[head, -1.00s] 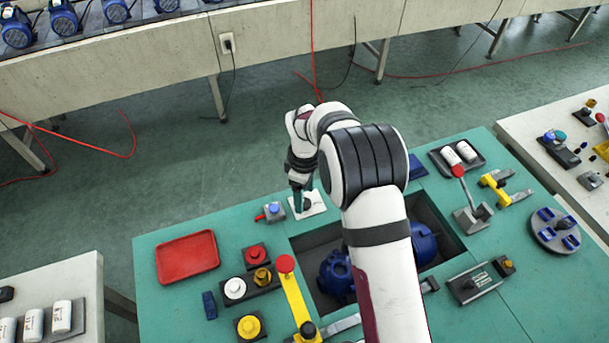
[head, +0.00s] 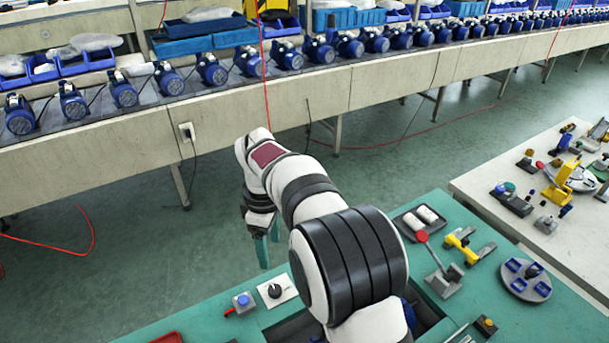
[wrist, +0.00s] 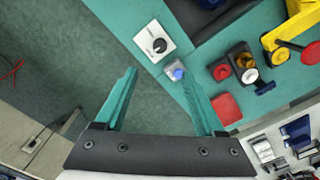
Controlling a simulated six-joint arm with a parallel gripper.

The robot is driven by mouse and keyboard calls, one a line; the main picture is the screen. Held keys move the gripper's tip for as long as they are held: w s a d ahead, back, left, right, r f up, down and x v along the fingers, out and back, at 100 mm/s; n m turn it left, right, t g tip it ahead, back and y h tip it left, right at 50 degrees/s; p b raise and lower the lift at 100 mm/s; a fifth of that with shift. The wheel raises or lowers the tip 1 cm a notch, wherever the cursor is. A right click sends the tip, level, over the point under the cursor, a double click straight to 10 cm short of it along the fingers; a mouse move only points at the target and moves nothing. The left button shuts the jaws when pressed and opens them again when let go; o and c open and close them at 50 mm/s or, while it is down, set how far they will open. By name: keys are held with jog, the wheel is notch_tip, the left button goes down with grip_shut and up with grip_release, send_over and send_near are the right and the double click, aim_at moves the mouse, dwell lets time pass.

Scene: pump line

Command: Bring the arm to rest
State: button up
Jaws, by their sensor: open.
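My gripper (head: 265,250) hangs at the end of my raised white arm, past the table's far edge in the head view. Its two green fingers point down. In the wrist view my gripper (wrist: 159,78) is open, its fingers wide apart with nothing held between them. The white plate with a black knob (head: 277,291) lies on the green table, apart from the fingers; it also shows in the wrist view (wrist: 155,41). My arm hides part of the table's middle in the head view.
A blue-button box (head: 243,303) sits beside the knob plate. A red tray (wrist: 225,108) is near the table edge. At right are a red-knobbed lever (head: 440,272), white cylinders in a tray (head: 412,229) and a round blue-slotted holder (head: 525,279). Beyond the floor runs a motor conveyor (head: 330,95).

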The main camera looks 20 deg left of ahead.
jog(key=s+d+r+m+y, duration=0.1)
jog(key=s+d+r+m, duration=0.3)
jog(key=s+d+m, duration=0.45)
jog(key=s+d+r+m, duration=0.4)
jog(key=d+m, duration=0.1)
jog(key=d, duration=0.6)
jog(key=s+d+f+m, duration=0.1)
jog(key=s+d+m, duration=0.2)
jog(key=s+m, duration=0.2)
jog(key=s+d+f+m, duration=0.2)
jog(key=s+m, duration=0.3)
jog(key=s, duration=0.3)
jog(key=shift+s+d+y, duration=0.3)
jog(key=shift+d+y, duration=0.1)
